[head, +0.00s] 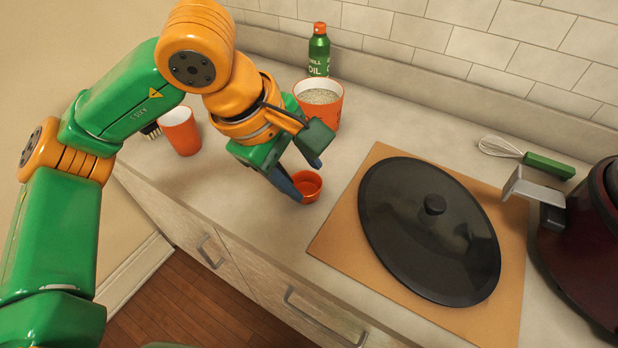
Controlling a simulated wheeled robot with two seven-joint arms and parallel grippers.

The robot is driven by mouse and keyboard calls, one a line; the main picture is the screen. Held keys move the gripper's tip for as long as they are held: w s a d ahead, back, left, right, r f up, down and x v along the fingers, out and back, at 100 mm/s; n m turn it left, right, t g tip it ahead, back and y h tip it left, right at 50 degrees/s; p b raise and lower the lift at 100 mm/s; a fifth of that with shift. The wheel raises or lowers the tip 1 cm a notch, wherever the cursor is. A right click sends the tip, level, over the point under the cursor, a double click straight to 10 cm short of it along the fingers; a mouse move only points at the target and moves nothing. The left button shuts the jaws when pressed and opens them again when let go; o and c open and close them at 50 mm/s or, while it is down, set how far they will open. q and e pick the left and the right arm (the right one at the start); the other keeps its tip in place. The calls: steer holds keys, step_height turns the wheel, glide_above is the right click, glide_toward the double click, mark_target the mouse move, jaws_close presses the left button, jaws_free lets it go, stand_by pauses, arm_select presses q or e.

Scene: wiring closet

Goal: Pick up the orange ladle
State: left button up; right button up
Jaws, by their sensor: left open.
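A small round orange bowl shape (308,188) sits on the counter in the head view. It looks like the bowl of the orange ladle, but no handle shows clearly; my gripper may hide it. My left gripper (306,179) points down at it from above, with its dark fingers apart. One fingertip is at the left side of the orange bowl and the other is just behind it. I cannot tell whether they touch it. My right gripper is not in view.
A large orange container with grainy contents (325,109) and a green oil bottle (319,50) stand behind the gripper. An orange cup (180,131) is to the left. A black lid (400,215) lies on a brown board (335,235). A whisk (545,165) and dark red appliance (580,245) are right.

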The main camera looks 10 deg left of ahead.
mark_target(281, 164)
arm_select(q)
steer(key=a, duration=0.1)
steer(key=w+a+y, duration=0.1)
steer(key=a+t, duration=0.1)
steer(key=shift+w+a+r+y, duration=0.2)
steer(key=shift+w+r+y, duration=0.1)
steer(key=shift+a+f, duration=0.15)
steer(key=shift+a, duration=0.2)
steer(key=p+x, duration=0.1)
steer(key=x, duration=0.1)
steer(key=s+p+x, duration=0.1)
steer(key=x, duration=0.2)
steer(key=shift+f, duration=0.35)
steer(key=shift+w+f, duration=0.25)
steer(key=shift+f, duration=0.05)
steer(key=shift+s+d+r, duration=0.1)
steer(key=shift+s, duration=0.05)
jaws_close()
